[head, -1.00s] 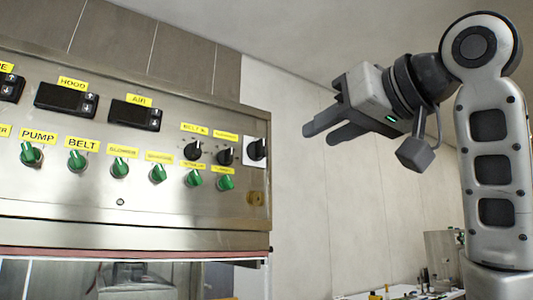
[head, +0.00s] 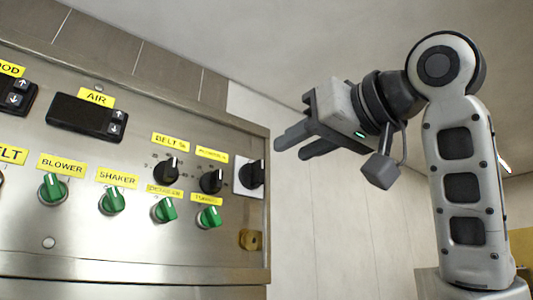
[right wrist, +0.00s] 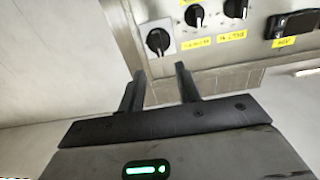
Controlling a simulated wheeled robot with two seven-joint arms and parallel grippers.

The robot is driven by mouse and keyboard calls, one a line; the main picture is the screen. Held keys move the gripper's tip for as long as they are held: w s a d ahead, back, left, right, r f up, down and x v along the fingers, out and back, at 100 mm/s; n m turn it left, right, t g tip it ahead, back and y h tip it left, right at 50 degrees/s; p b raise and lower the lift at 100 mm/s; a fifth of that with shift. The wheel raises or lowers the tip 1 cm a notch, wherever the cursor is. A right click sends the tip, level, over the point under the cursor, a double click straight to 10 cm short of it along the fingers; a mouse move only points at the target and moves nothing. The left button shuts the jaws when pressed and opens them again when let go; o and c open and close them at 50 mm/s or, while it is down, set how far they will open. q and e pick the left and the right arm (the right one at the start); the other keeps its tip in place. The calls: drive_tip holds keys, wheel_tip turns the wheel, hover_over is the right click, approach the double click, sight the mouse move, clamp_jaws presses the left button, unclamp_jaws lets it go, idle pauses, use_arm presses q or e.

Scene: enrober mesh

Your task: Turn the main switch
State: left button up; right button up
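The likely main switch is a black rotary knob (head: 256,174) on a white square plate at the right end of the steel control panel. No label for it is readable. It also shows in the right wrist view (right wrist: 158,41), ahead of the fingers. My right gripper (head: 290,148) is open and empty, with its fingers pointing toward the panel's right end. In the right wrist view the two fingers (right wrist: 160,72) stand apart, with the knob between and beyond their tips, not touched. My left gripper is out of view.
The steel panel (head: 120,225) carries several green selector switches, two smaller black dials (head: 211,181), digital displays (head: 86,117) and yellow labels. A brass lock (head: 250,240) sits below the white plate.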

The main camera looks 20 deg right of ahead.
sight(262, 165)
drive_tip(key=p+x, duration=0.2)
drive_tip(key=x, duration=0.6)
drive_tip(key=shift+w, duration=0.1)
drive_tip(key=shift+c, duration=0.3)
clamp_jaws()
